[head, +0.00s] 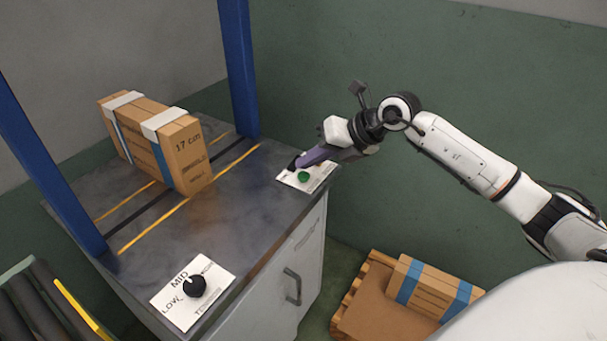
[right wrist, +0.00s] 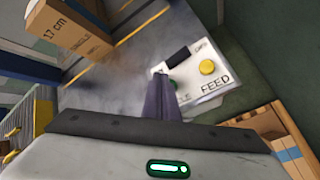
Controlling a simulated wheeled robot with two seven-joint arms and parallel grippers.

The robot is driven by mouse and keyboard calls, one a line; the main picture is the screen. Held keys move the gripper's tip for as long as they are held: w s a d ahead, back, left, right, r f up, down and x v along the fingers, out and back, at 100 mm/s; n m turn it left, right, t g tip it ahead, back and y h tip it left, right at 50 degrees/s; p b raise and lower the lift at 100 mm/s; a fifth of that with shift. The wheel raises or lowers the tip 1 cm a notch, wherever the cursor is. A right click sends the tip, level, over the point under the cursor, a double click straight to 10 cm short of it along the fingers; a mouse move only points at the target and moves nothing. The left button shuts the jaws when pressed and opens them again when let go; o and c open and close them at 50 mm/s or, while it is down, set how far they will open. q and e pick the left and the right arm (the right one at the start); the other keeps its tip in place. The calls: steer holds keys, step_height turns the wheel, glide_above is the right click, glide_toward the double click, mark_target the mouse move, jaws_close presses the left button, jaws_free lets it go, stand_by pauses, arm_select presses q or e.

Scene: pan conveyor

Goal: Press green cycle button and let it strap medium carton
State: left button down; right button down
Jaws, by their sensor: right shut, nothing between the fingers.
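The carton (head: 185,150), marked 17 cm, stands on the dark machine table under the blue arch. White pieces sit over its top edges, with blue bands down its side. It also shows in the right wrist view (right wrist: 65,30). The green button (head: 304,177) is on a white panel at the table's right corner. My right gripper (head: 296,164) is shut and empty, its fingertips over this panel beside the green button. In the right wrist view the fingers mostly hide the green button; I cannot tell whether they touch it. My left gripper is out of view.
A yellow button (right wrist: 207,67) marked FEED shares the panel with a black part (right wrist: 177,56). A black tension knob (head: 195,286) sits on the near white plate. A blue-strapped carton (head: 432,290) lies on a pallet at lower right. Rollers (head: 35,310) are at lower left.

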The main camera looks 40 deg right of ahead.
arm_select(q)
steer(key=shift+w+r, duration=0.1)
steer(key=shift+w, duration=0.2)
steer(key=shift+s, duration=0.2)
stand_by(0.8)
arm_select(e)
steer(key=shift+f, duration=0.35)
steer(key=shift+f+b, duration=0.1)
steer(key=shift+b, duration=0.2)
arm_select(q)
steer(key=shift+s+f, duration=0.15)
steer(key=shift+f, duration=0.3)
